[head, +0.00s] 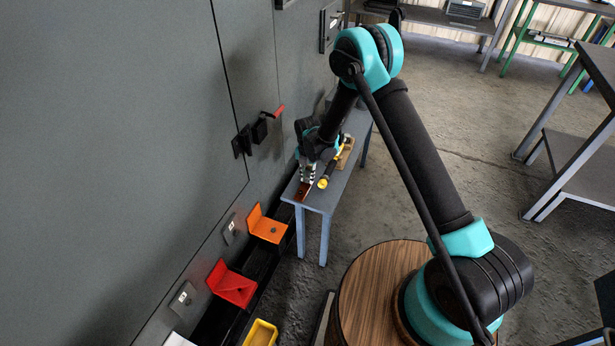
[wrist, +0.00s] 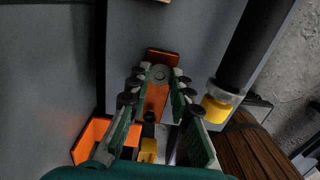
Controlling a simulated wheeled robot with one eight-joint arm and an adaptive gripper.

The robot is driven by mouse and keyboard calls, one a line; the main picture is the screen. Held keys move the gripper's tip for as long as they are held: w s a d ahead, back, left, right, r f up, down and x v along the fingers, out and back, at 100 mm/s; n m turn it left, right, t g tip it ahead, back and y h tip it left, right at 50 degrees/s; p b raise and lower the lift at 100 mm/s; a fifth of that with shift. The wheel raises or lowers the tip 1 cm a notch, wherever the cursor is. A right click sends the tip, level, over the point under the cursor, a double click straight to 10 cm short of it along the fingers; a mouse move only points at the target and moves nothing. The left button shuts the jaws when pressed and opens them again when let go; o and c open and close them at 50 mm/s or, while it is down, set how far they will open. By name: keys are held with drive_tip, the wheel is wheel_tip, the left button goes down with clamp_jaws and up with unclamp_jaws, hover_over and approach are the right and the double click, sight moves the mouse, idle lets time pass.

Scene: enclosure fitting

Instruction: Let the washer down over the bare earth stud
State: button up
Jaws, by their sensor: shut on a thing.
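My gripper (head: 307,179) points down over the near end of a narrow blue-grey bench. In the wrist view its fingertips (wrist: 160,75) are close together on a small grey round piece, which looks like the washer (wrist: 159,72). A copper-brown bracket (wrist: 163,55) lies just beyond and below the fingertips; it also shows on the bench in the head view (head: 303,193). Whether the washer touches anything below is unclear. I cannot make out a bare stud beneath it. An orange bracket (head: 266,226) on the cabinet side has a small dark stud-like spot on its plate.
A black and yellow torch-like tool (head: 323,182) lies on the bench (head: 325,203) close to the right of my gripper.

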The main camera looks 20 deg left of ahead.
drive_tip(key=o, duration=0.8)
